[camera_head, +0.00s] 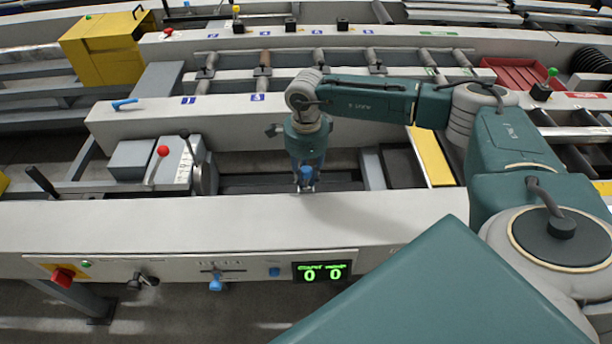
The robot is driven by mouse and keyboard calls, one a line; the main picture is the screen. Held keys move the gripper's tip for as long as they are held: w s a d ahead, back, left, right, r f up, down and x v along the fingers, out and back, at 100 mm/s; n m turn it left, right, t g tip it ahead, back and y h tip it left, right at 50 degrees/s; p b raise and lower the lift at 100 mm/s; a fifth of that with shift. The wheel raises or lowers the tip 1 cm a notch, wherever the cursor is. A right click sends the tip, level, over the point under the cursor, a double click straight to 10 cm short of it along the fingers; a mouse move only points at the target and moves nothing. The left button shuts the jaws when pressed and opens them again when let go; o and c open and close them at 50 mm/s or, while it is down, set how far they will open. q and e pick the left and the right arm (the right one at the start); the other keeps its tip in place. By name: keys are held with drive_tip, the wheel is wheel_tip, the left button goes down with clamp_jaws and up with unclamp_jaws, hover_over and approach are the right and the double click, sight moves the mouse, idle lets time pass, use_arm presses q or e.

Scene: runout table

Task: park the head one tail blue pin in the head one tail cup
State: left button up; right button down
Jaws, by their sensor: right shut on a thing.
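My right gripper (306,184) reaches in from the right and points down over the front beam's back edge. It is shut on a small blue pin (307,172), which shows between its fingers; the pin's lower end is hard to make out. Another blue pin-like piece (124,104) lies on the pale beam at the left. I cannot make out which thing is the head one tail cup. My left gripper is not in view.
The pale front beam (130,225) is clear on top. Behind it at the left stands a grey unit with a red knob (163,151). A front panel carries a green display (322,272) and a blue knob (216,285). A yellow box (105,50) stands at the back left.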

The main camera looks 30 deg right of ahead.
drive_tip(key=shift+s+a+f+b, duration=0.1)
drive_tip(key=shift+s+f+b, duration=0.15)
drive_tip(key=shift+f+b, duration=0.35)
drive_tip(key=c, duration=1.7)
unclamp_jaws()
drive_tip(key=shift+s, duration=0.1)
drive_tip(key=shift+o, duration=1.1)
drive_tip(key=shift+f, duration=0.2)
